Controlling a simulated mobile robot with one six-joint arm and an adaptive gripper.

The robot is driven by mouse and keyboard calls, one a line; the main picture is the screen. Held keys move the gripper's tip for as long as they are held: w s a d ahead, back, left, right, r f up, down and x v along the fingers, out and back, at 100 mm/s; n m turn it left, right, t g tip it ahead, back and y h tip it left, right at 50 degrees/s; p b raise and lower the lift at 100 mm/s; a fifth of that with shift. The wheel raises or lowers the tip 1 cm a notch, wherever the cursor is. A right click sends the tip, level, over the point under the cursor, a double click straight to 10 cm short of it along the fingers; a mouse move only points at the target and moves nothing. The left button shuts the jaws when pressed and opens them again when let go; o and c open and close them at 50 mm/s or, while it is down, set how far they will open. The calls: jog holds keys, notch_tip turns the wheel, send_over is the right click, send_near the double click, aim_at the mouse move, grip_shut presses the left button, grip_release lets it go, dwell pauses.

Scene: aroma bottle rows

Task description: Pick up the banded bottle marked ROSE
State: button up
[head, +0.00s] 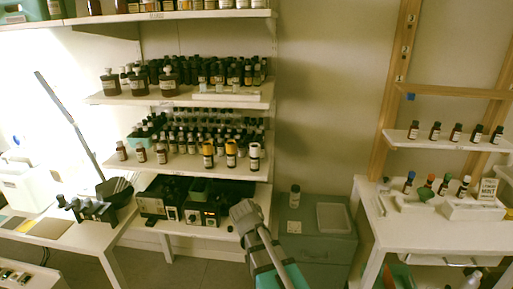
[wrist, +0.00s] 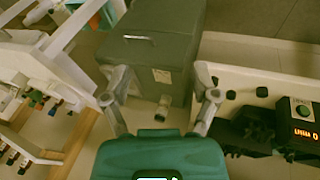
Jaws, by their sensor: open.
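Three bottles with wide yellow, orange or white upper bands stand at the front right of the lower bottle shelf: a left one (head: 208,156), a middle one (head: 231,154) and a right one (head: 255,157). Their labels are too small to read, so I cannot tell which is marked ROSE. My gripper (head: 246,210) is below and in front of this shelf, apart from the bottles. In the wrist view my gripper (wrist: 163,88) has its two fingers spread wide with nothing held between them. No banded bottle can be made out in the wrist view.
Small plain bottles (head: 141,155) stand left on the same shelf, with dense rows behind. Another bottle shelf (head: 225,98) hangs above. Black devices (head: 203,213) sit below. A grey cabinet (head: 318,245) bears a small bottle (head: 295,197). A wooden rack (head: 390,100) and white table stand right.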

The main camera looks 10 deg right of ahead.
jog(key=w+a+r+m+t+h+p, duration=0.1)
jog(key=w+a+r+m+h+p, duration=0.1)
jog(key=w+r+p, duration=0.55)
jog(key=w+a+r+m+t+h+p, duration=0.1)
jog(key=w+a+r+m+h+p, duration=0.2)
jog(key=r, duration=0.7)
jog(key=m+t+h+p, duration=0.3)
jog(key=p, duration=0.6)
send_near(252, 148)
jog(key=shift+s+a+r, duration=0.45)
jog(key=shift+s+a, duration=0.3)
jog(key=shift+a, duration=0.1)
jog(key=b+x, duration=0.1)
jog(key=x, duration=0.2)
jog(key=b+x, duration=0.2)
jog(key=x, duration=0.2)
jog(key=shift+w+d+f, duration=0.15)
jog(key=shift+w+f, duration=0.1)
jog(key=shift+f, duration=0.1)
jog(key=shift+w+d+f, duration=0.1)
jog(key=shift+w+d, duration=0.1)
jog(key=shift+d, duration=0.25)
jog(key=shift+w+b+x, duration=0.2)
jog(key=shift+b+x, duration=0.9)
jog(key=shift+x, duration=1.5)
jog(key=shift+a, duration=0.15)
